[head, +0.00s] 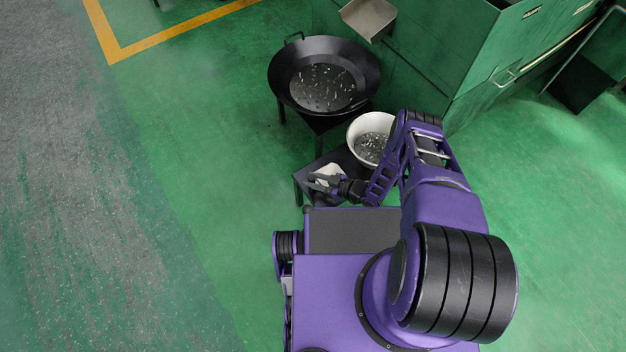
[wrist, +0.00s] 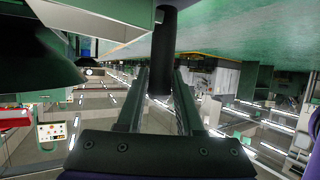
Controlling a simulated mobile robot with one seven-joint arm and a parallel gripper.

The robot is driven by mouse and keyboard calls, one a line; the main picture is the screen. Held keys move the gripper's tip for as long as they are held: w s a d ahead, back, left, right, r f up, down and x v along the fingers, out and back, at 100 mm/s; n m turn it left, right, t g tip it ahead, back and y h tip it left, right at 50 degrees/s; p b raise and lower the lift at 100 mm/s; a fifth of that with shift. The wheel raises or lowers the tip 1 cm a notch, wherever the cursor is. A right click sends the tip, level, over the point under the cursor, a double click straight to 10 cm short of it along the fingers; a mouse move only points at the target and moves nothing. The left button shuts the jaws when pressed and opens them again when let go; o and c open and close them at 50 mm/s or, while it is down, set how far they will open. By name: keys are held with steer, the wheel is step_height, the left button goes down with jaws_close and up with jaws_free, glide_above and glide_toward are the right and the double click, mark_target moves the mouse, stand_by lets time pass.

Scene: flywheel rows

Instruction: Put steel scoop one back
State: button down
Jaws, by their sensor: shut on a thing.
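My gripper (head: 322,182) is low over the front left of a small dark stand (head: 308,171). It is shut on the steel scoop, whose pale pan (head: 329,170) shows just beyond the fingers in the head view. In the wrist view a black round handle (wrist: 164,50) stands between the two fingers (wrist: 160,105). The fingers and arm hide part of the scoop, and I cannot tell whether it touches the stand. A white bowl (head: 353,131) with small metal pieces stands on the stand, right of the scoop and partly behind my arm.
A large black wok-like pan (head: 283,75) with shiny bits stands behind, on dark legs. A steel chute (head: 368,17) juts from the green machine (head: 450,50) at the back right. The green floor (head: 200,150) at left is clear, with a yellow line (head: 180,30) farther back.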

steer(key=shift+f, duration=0.1)
steer(key=c, duration=0.6)
jaws_free()
steer(key=shift+o, duration=0.2)
